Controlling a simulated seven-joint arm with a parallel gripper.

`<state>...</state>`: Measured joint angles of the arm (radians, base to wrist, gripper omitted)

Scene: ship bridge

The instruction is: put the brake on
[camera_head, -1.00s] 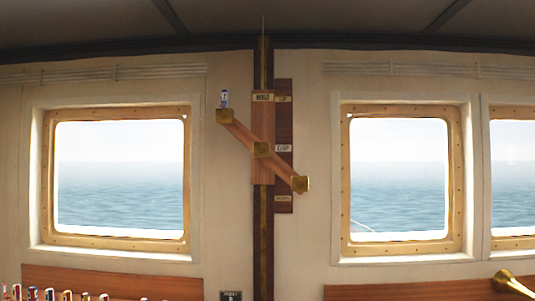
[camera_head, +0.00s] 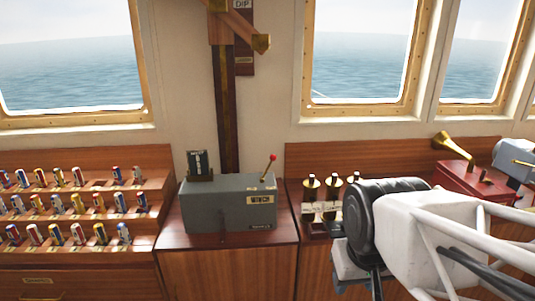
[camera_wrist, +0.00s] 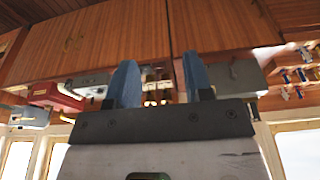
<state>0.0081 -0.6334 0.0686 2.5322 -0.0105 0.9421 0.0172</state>
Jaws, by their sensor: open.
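A grey box (camera_head: 230,203) stands on a wooden cabinet in the head view. A lever with a red knob (camera_head: 272,157) rises from its right end, leaning slightly right. In the wrist view, which looks upside down, the grey box (camera_wrist: 240,76) is partly behind the right finger, and I cannot make out the lever. My gripper (camera_wrist: 159,72) is open, its two blue fingers apart with nothing held. In the head view my arm is at the right, clear of the box; the fingertips are not clearly visible.
A black sign (camera_head: 198,163) stands behind the box. Several brass-topped pieces (camera_head: 311,187) stand to its right, partly behind my arm. Tiered racks of coloured cylinders (camera_head: 78,177) are at left. A red box (camera_head: 470,182) with a brass horn stands far right.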

